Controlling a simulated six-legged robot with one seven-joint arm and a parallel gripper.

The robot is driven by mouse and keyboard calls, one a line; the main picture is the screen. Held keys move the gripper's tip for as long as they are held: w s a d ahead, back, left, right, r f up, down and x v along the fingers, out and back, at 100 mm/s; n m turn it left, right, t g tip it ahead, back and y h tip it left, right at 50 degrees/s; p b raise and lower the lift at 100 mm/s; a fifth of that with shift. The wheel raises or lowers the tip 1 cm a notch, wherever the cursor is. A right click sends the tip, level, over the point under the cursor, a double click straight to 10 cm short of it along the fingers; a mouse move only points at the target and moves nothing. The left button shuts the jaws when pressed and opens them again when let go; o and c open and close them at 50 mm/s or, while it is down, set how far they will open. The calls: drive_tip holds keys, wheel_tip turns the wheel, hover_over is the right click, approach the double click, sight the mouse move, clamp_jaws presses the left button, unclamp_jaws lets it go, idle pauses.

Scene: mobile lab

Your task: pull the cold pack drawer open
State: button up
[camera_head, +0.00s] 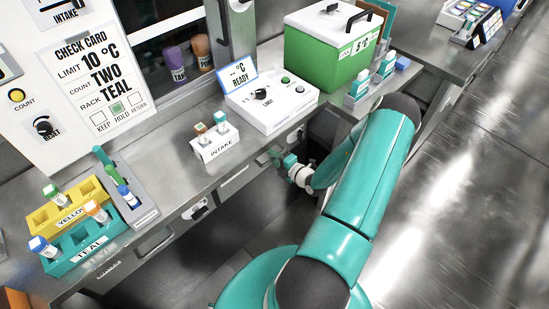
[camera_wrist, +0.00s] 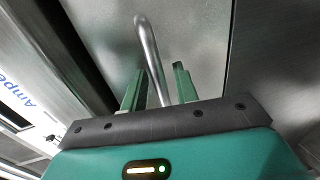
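In the wrist view a bent metal bar handle (camera_wrist: 148,50) stands out from a grey metal front (camera_wrist: 195,35). My gripper (camera_wrist: 158,88) has its two green fingers on either side of this handle, with visible gaps beside the bar, so it looks open around it. In the head view my gripper (camera_head: 280,158) is at the front face of the counter, below and right of the intake rack. No cold pack label is readable, and my arm and the counter edge hide much of that front. I see no clear drawer gap.
The steel counter (camera_head: 185,165) carries the white intake rack (camera_head: 214,144), a control box (camera_head: 272,102), a green cooler (camera_head: 326,50) and yellow (camera_head: 48,215) and teal (camera_head: 110,228) tube racks. Other handles (camera_head: 196,212) line the counter front. The floor (camera_head: 470,190) at right is clear.

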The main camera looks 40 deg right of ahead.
clamp_jaws()
drive_tip(key=f+v, duration=0.3)
drive_tip(key=v, duration=1.1)
drive_tip(key=s+a+f+v, duration=0.1)
drive_tip(key=f+v, duration=0.1)
drive_tip(key=v, duration=1.1)
drive_tip(key=shift+s+d+f, duration=0.25)
drive_tip(key=shift+s+d, duration=0.2)
drive_tip(key=shift+s, duration=0.05)
unclamp_jaws()
drive_tip(key=shift+s, duration=0.1)
drive_tip(key=v, duration=1.3)
drive_tip(key=shift+s, duration=0.35)
drive_tip(key=shift+w, duration=0.1)
